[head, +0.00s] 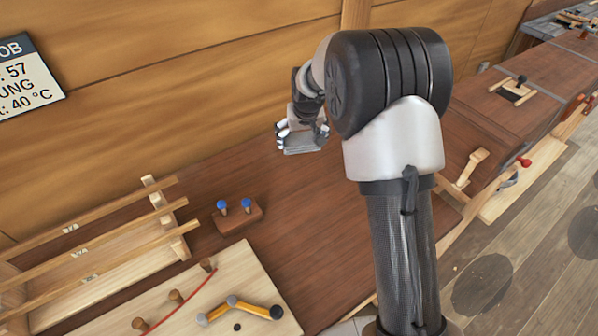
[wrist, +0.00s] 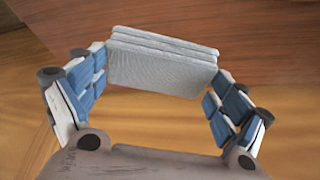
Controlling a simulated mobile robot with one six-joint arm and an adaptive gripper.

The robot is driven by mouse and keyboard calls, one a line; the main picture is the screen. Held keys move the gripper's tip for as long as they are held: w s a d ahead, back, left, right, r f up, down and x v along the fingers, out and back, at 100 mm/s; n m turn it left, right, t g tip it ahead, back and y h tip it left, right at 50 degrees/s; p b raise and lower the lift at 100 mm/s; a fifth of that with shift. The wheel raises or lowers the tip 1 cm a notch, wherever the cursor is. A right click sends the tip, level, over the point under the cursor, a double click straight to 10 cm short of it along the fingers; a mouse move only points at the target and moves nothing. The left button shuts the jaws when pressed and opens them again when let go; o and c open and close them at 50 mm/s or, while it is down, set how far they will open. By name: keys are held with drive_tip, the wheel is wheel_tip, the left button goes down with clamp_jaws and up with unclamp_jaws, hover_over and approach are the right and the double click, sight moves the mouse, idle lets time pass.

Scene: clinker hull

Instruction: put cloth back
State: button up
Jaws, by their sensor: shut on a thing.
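My gripper (head: 303,130) is shut on a grey folded cloth (head: 302,146), held in the air above the brown bench, near the wooden plank wall. In the wrist view the folded cloth (wrist: 160,62) shows several flat layers between the two blue-padded fingers, and my gripper (wrist: 160,80) has one finger at each end of it. The cloth looks level and clear of the bench top (head: 290,215). My arm hides part of the bench behind it.
A wooden rack (head: 110,240) with long slats stands at the left. A small block with two blue-topped pegs (head: 238,216) is beside it. A pale board (head: 190,300) with pegs and a yellow jointed piece lies in front. A brush (head: 470,168) lies at the right. The middle bench is bare.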

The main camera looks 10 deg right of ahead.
wheel_tip(320, 180, down, 14)
drive_tip(key=b, duration=0.3)
drive_tip(key=shift+w+a+r, duration=0.1)
drive_tip(key=shift+r, duration=0.05)
drive_tip(key=o, duration=0.5)
drive_tip(key=shift+f, duration=0.2)
drive_tip(key=shift+o, duration=1.2)
drive_tip(key=shift+r, duration=0.1)
